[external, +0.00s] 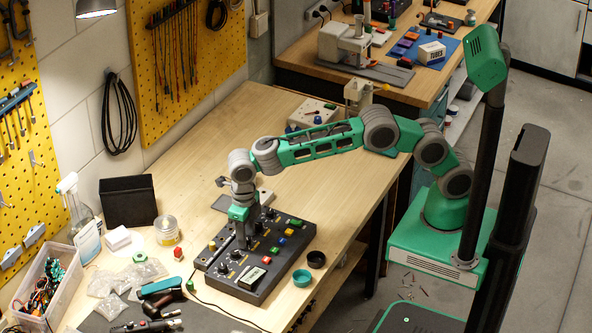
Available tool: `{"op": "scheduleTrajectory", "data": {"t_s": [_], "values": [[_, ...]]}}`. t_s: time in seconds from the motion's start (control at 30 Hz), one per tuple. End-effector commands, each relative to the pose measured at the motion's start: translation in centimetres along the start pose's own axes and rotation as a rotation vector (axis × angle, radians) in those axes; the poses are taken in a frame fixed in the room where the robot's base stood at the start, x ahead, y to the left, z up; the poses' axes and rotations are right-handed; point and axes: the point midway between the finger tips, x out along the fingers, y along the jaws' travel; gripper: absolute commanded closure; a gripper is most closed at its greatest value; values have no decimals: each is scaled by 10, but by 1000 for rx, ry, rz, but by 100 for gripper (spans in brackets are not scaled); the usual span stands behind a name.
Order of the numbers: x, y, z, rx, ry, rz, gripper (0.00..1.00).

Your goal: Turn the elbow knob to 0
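A dark control panel (262,287) lies on the wooden bench. It carries several black knobs on its left part, such as one knob (222,268), and coloured buttons toward its right side. A small display (251,276) sits near its front edge. The labels are too small to read, so I cannot tell which knob is the elbow knob or where it points. My gripper (243,245) points down over the left-middle part of the panel, at or just above a knob. The fingertips are too small and dark to tell whether they touch or grip it.
A teal cup (302,278) and a black cup (316,259) stand right of the panel. A red-topped item (178,254), a jar (166,230) and a black box (128,201) are to the left. A grey box with knobs (313,114) sits farther back.

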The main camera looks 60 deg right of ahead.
Motion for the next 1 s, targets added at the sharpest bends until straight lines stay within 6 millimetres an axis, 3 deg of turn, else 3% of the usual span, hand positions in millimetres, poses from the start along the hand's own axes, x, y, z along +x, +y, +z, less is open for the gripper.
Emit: {"op": "scheduleTrajectory", "data": {"t_s": [0.33, 0.7, 1.0], "values": [[-4, 0, 0, 1, 0, 0, 54], [-69, 0, 0, 0, -1, 0, 54], [-78, 0, 0, 0, 1, -1, 54]]}}
